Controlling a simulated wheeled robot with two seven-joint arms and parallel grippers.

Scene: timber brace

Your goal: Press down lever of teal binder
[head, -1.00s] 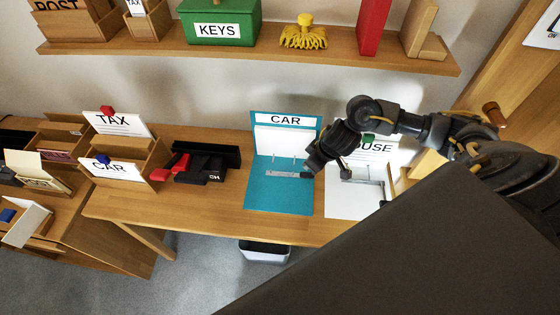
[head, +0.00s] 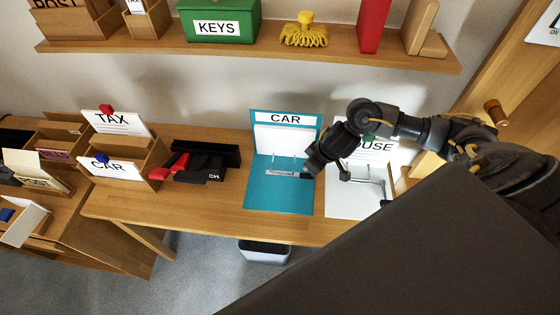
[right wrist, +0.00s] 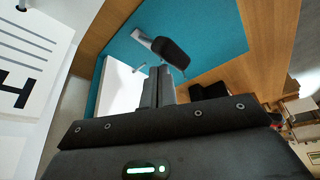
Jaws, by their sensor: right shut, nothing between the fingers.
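The teal binder (head: 278,198) lies open on the desk, its cover standing behind with a CAR label (head: 285,119). Its metal lever mechanism (head: 284,173) sits on the teal base, with thin upright pins behind it. My right gripper (head: 310,169) is shut and empty, at the right end of the lever. In the right wrist view, the closed fingertips (right wrist: 160,74) are close to the dark lever pad (right wrist: 173,51), above the teal base (right wrist: 221,30). I cannot tell whether they touch it. My left gripper is not in view.
A white binder (head: 350,203) marked as HOUSE, partly hidden by my right arm, stands close on the right. A black holder (head: 212,158) with red and black items is on the left. Bare desk (head: 225,205) lies between it and the teal binder.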

